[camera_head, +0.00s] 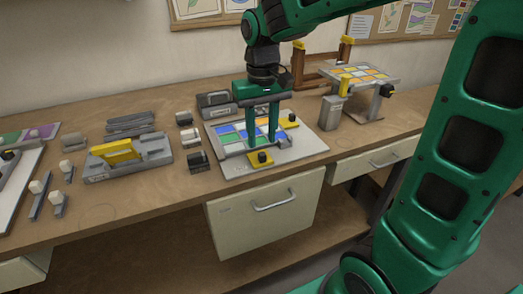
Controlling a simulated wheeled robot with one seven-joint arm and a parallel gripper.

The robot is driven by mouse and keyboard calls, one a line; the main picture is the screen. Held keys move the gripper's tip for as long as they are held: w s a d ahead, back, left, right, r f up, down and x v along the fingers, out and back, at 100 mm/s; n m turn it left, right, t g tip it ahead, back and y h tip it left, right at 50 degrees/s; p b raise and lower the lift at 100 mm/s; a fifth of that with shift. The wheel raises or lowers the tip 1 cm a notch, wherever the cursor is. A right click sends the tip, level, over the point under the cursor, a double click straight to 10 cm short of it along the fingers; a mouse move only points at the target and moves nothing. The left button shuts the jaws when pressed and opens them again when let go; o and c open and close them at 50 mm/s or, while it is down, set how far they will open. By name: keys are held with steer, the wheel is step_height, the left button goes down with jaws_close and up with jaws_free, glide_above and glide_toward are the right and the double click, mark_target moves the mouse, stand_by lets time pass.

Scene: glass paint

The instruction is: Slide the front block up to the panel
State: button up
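The panel (228,129), with blue, green, yellow and orange panes, lies in a fixture on a light grey base plate (309,144). A yellow front block (251,164) with a dark knob sits at the front of the fixture, by a grey rail (236,149). A second yellow block (288,123) with a dark knob is at the panel's right side. My gripper (262,143) points down over the panel's front right part. Its two green fingers are apart, with panes showing between them. Whether the fingertips touch anything, and any small gap at the front block, I cannot tell.
A grey holder with a yellow block (116,150) stands at left, near several small dark-and-white pieces. A raised stand (360,76) with another coloured panel is at back right. Bare bench (150,192) lies in front. My green arm covers the right side.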

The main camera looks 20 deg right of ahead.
mark_target(262, 153)
steer(key=shift+f, duration=2.7)
steer(key=shift+c, duration=0.3)
steer(key=shift+w, duration=0.1)
jaws_close()
